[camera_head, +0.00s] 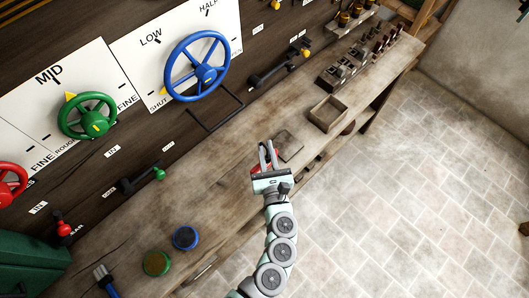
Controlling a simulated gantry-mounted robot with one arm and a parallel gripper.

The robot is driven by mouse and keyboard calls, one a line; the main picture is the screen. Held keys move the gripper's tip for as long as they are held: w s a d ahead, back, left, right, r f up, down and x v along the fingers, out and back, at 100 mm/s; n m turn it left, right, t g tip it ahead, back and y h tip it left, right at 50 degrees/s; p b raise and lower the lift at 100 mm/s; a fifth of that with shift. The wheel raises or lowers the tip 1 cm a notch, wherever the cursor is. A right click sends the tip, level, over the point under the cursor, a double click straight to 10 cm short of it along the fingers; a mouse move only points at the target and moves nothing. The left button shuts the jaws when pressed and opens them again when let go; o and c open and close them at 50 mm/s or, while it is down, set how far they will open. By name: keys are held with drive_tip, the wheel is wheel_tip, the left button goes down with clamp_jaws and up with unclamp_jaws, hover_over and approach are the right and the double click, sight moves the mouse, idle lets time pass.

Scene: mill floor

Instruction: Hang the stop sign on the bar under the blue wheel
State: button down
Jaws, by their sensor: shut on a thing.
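My gripper (268,158) is above the wooden bench and shut on a red thing (264,168), which I take to be the stop sign. Most of the sign is hidden by the fingers and gripper body, so its face and lettering do not show. The blue wheel (205,73) is mounted on the wall panel, up and left of my gripper. A dark bar (215,117) sticks out from the wall under the blue wheel. The bar looks empty. My gripper is apart from the bar, to its lower right.
The wooden bench (215,185) holds an open wooden box (327,113), a dark flat square (289,145), a blue ring (185,238) and a green round piece (157,263). A green wheel (88,116), red wheel (10,183) and levers line the wall. Bench between gripper and bar is clear.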

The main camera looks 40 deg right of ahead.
drive_tip(key=w+a+f+b, duration=0.1)
drive_tip(key=w, duration=0.7)
drive_tip(key=w+a+f+b, duration=0.1)
drive_tip(key=w+b, duration=0.1)
drive_tip(key=w, duration=0.5)
drive_tip(key=shift+w+a+f, duration=0.25)
drive_tip(key=shift+w+a, duration=0.1)
idle(0.6)
idle(0.4)
drive_tip(key=c, duration=1.3)
unclamp_jaws()
drive_tip(key=shift+s, duration=0.1)
